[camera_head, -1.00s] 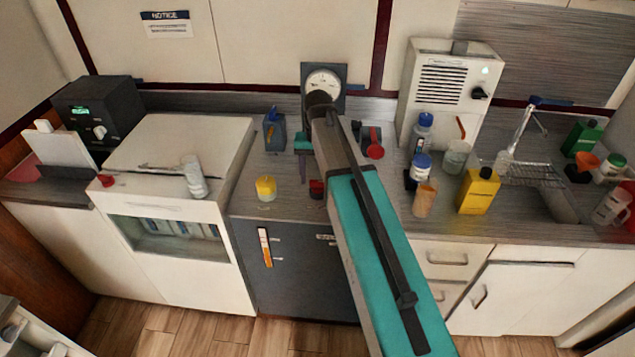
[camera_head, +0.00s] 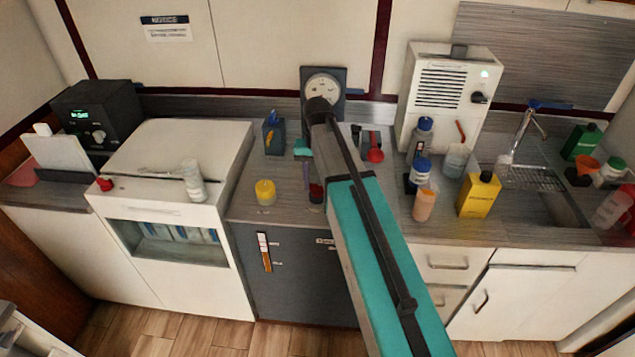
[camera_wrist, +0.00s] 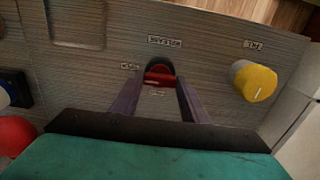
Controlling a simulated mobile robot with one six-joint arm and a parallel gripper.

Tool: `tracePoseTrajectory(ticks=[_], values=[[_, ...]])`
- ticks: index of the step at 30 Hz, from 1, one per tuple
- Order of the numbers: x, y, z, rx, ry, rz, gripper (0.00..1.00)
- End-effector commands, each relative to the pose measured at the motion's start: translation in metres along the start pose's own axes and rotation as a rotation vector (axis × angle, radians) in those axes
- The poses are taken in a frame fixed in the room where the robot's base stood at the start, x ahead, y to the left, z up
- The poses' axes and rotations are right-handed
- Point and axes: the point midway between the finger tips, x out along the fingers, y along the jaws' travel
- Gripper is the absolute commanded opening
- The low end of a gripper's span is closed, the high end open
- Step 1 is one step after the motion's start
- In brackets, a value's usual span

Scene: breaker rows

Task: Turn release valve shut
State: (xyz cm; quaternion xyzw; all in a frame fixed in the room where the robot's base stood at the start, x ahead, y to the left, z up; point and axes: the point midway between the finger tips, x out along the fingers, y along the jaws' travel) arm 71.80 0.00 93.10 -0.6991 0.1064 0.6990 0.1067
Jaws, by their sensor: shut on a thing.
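The release valve is a red-topped dark knob (camera_wrist: 158,76) on the grey worktop, with small labels around it. The label above it seems to read RELEASE; the smaller ones are too blurred to read surely. My gripper (camera_wrist: 158,84) has its two purple fingers on either side of the knob and is shut on it. The knob's red bar lies roughly across the wrist view, from one finger towards the other.
A yellow knob (camera_wrist: 253,80) labelled FILL stands to the right in the wrist view. A round gauge (camera_head: 323,87) is behind my arm. A red-handled item (camera_head: 375,150), bottles and a yellow container (camera_head: 478,193) stand to the right.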

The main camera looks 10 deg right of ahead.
Motion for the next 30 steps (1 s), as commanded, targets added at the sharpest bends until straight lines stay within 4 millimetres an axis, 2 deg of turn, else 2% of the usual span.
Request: tracePoseTrajectory(ticks=[11,30], values=[[-0.0006,-0.0001,-0.0002,-0.146,0.0,0.001,0.18],[-0.0008,-0.0006,-0.0002,-0.705,0.0,0.001,0.18]])
